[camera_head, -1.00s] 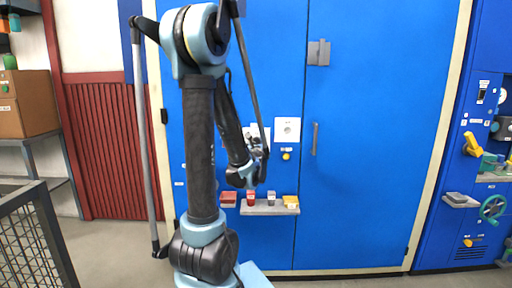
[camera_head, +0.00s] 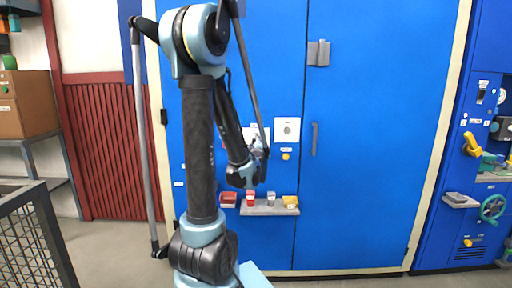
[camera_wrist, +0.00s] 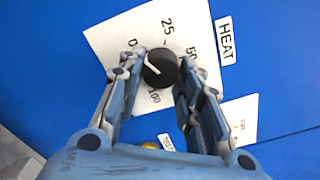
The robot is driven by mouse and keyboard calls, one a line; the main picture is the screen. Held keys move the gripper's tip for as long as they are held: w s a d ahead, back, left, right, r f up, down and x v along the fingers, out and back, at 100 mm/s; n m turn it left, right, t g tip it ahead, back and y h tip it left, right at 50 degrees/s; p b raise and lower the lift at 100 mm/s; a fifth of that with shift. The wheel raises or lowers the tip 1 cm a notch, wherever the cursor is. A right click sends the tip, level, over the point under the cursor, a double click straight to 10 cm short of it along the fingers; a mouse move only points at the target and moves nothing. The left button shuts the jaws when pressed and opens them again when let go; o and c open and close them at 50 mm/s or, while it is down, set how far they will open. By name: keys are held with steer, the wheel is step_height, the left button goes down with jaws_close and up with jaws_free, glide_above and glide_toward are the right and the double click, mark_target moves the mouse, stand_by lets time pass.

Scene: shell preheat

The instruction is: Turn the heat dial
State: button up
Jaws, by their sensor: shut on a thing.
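The heat dial (camera_wrist: 160,68) is a round black knob with a white pointer line. It sits on a white plate (camera_wrist: 115,38) marked 0, 25, 50 and 100, beside a HEAT label (camera_wrist: 226,40). The pointer lies toward the plate's 0 side. My gripper (camera_wrist: 161,62) has one finger on each side of the dial and is shut on it. The right finger covers part of the plate. In the head view my gripper (camera_head: 258,150) is at the blue cabinet front, and the dial is hidden behind it.
A second white plate (camera_head: 287,130) is right of my gripper, above a yellow button (camera_head: 286,156). Below is a small shelf (camera_head: 262,211) with red, grey and yellow items. A grey door handle (camera_head: 314,138) is further right. A mesh cage (camera_head: 30,240) stands at front left.

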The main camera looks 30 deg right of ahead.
steer(key=shift+a+n, duration=0.15)
steer(key=shift+n, duration=0.35)
steer(key=o, duration=1.1)
steer(key=shift+c, duration=0.2)
steer(key=v, duration=1.1)
steer(key=shift+s+a, duration=0.15)
steer(key=shift+s, duration=0.2)
steer(key=shift+f, duration=0.1)
